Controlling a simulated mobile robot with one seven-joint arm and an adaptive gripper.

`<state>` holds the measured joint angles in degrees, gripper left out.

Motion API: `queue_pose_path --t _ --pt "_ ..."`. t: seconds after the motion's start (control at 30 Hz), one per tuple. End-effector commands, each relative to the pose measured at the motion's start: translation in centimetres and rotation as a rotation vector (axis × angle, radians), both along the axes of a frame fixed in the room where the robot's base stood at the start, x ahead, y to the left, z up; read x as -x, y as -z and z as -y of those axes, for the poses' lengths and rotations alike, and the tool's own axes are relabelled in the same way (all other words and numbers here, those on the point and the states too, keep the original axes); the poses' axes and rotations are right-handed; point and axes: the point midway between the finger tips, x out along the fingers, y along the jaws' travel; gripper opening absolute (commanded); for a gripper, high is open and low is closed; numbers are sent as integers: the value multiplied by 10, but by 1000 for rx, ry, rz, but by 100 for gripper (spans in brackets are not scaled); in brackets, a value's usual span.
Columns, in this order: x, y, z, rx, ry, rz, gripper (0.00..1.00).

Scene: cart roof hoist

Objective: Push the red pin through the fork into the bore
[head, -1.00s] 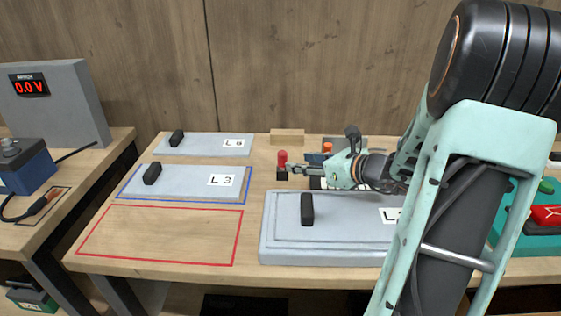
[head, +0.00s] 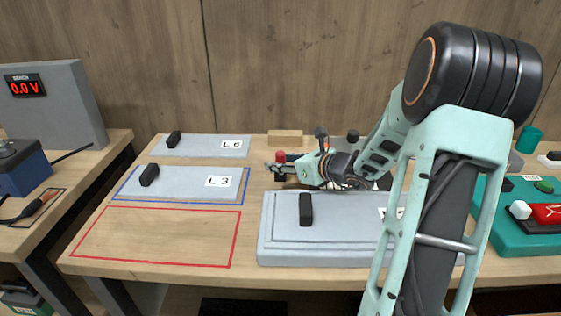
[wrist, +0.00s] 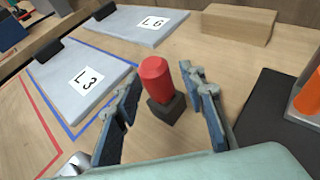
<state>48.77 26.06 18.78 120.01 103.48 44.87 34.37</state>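The red pin (wrist: 156,76) stands upright in a small black block (wrist: 167,108) on the table; its red top also shows in the head view (head: 281,157). My gripper (wrist: 163,80) is open, with one finger on each side of the pin and block. A gap shows between the fingers and the pin. In the head view my gripper (head: 282,170) is low over the table at the pin. I cannot make out the fork or the bore; an orange part (wrist: 308,98) on a grey piece shows at the wrist view's right edge.
A wooden block (wrist: 240,24) lies behind the pin. Grey plates marked L 3 (head: 195,185) and L 6 (head: 205,146) lie to the left. A larger grey plate with a black handle (head: 340,250) lies in front. The red-outlined area (head: 155,238) is empty.

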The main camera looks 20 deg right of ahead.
Motion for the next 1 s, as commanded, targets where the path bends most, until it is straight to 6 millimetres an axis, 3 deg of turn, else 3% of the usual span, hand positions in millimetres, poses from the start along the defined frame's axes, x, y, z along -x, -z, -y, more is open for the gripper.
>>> queue_pose_path --t 0.03,0.3,0.6,1.0 --pt "0 0 0 0 0 0 30" --pt "0 0 0 0 0 0 0" --pt "0 -4 0 1 -1 2 0" --pt "0 -77 0 4 -2 4 0"
